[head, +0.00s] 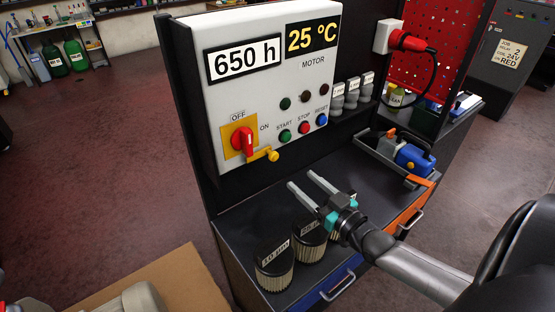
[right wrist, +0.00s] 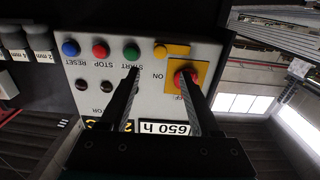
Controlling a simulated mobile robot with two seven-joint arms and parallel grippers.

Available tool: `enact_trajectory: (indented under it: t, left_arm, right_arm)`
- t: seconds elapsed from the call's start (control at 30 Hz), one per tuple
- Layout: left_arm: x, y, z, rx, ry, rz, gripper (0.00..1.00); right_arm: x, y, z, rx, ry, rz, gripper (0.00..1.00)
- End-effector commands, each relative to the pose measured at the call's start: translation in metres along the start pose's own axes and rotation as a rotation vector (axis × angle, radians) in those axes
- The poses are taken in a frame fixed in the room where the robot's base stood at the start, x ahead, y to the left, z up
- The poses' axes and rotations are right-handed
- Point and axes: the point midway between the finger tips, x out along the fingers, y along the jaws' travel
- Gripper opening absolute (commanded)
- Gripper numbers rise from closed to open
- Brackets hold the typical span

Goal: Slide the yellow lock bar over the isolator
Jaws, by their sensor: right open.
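The isolator (head: 242,140) is a red rotary knob on a yellow plate on the white panel; its handle stands roughly upright, towards the OFF label. The yellow lock bar (head: 263,155) sits at the plate's lower right, beside the knob and not across it. My right gripper (head: 300,178) is open and empty, in front of the panel and below and right of the bar. In the right wrist view, which is upside down, the lock bar (right wrist: 172,50) and isolator (right wrist: 181,82) show beyond the open fingers (right wrist: 159,74); one finger partly overlaps the isolator. My left gripper is not in view.
START, STOP and RESET buttons (head: 304,127) lie right of the isolator. Several black-topped filters (head: 274,266) stand on the bench below my right gripper. A blue tool (head: 412,158) lies at the bench's right. The space just before the panel is clear.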

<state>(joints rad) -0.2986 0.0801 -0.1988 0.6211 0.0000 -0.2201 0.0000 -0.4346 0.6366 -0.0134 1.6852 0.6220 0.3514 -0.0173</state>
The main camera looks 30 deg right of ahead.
Motion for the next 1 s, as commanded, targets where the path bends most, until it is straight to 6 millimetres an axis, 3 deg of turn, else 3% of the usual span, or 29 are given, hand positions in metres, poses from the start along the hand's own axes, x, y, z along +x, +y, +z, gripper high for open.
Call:
enact_trajectory:
  t: [0.6,1.0]
  left_arm:
    - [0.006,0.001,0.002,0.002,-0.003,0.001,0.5]
    - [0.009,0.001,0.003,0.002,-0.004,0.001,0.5]
  right_arm:
    - [0.086,0.0,0.0,-0.001,0.001,-0.001,0.64]
    - [0.112,-0.001,0.001,0.001,-0.002,-0.001,0.64]
